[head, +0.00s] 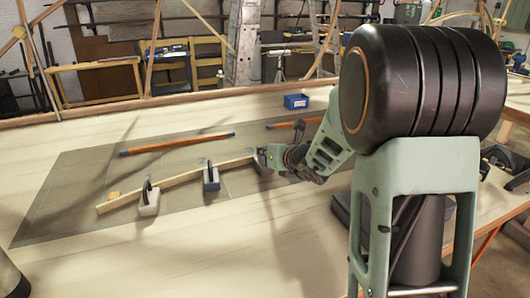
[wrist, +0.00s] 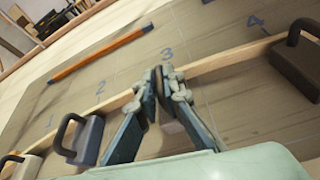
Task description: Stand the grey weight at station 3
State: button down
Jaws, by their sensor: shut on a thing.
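My gripper (head: 272,153) is shut on the grey weight (head: 262,164), close to the thin wooden lath (head: 180,188). In the wrist view my gripper (wrist: 158,92) points at the lath (wrist: 215,63) just below the printed numeral 3 (wrist: 168,53). A small part of the grey weight (wrist: 172,126) shows between and below the fingers; most of it is hidden. I cannot tell whether its base touches the mat. The lath runs in a bend across the mat, past a white weight (head: 149,203), a blue-grey weight (head: 211,180) and a dark weight (wrist: 298,60) near numeral 4.
An orange pencil-like rod (head: 178,143) lies on the dark mat (head: 70,205) behind the lath, and another (head: 290,124) lies further right. A small blue bin (head: 296,101) stands at the back. The table front (head: 250,255) is clear.

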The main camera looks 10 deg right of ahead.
jog(key=c, duration=2.1)
grip_release()
jog(key=shift+f, duration=0.1)
jog(key=shift+s+r, duration=0.15)
jog(key=shift+r, duration=0.1)
jog(key=p+v, duration=0.2)
jog(key=v, duration=0.9)
jog(key=shift+s, duration=0.4)
